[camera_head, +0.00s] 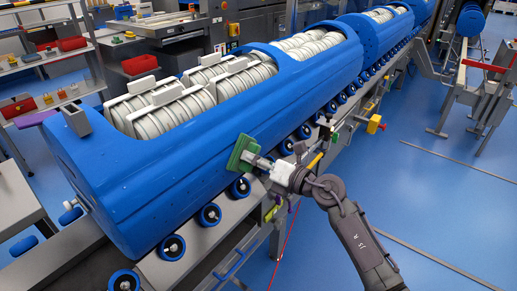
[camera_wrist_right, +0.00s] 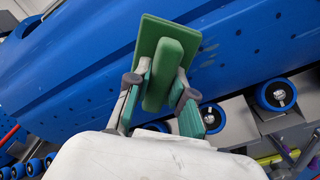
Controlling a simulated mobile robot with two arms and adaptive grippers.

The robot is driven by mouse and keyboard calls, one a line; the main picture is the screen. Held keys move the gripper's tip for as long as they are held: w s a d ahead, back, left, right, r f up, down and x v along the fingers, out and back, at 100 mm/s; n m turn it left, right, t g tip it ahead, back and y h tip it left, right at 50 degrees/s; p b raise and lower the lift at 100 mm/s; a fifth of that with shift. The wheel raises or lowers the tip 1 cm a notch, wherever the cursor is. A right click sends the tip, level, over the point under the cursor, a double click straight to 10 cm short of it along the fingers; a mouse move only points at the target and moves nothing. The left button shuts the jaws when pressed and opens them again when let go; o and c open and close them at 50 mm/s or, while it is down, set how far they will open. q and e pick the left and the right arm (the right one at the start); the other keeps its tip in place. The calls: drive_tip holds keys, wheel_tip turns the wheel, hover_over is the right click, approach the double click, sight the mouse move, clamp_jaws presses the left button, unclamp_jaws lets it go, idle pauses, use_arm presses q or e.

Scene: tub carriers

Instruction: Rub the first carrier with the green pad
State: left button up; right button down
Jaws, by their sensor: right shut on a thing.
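The first carrier (camera_head: 150,185) is a large blue tub lying lengthwise on a roller conveyor, with white ribbed cylinders in its open top. The green pad (camera_head: 241,152) is against or very near the carrier's near side wall; I cannot tell whether they touch. My right gripper (camera_head: 262,163) is shut on the pad's handle. In the right wrist view the pad (camera_wrist_right: 183,42) shows its handle (camera_wrist_right: 161,75) between the two fingers of the gripper (camera_wrist_right: 160,85), with the blue carrier wall (camera_wrist_right: 75,65) behind it. Small dark spots show on that wall. My left gripper is not in view.
Blue rollers (camera_head: 210,214) line the conveyor below the carrier. A second blue carrier (camera_head: 375,40) stands farther along the line. A shelf with red bins (camera_head: 72,44) is at the left. Blue floor (camera_head: 440,205) is open at the right.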

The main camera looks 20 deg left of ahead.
idle(0.3)
drive_tip(key=p+v, duration=0.2)
drive_tip(key=v, duration=0.4)
drive_tip(key=shift+p, duration=0.4)
drive_tip(key=shift+d, duration=0.15)
drive_tip(key=v, duration=0.2)
drive_tip(key=shift+s+d+r+p, duration=0.1)
drive_tip(key=shift+s+d+p, duration=0.1)
drive_tip(key=shift+d+p, duration=0.2)
drive_tip(key=shift+a, duration=0.15)
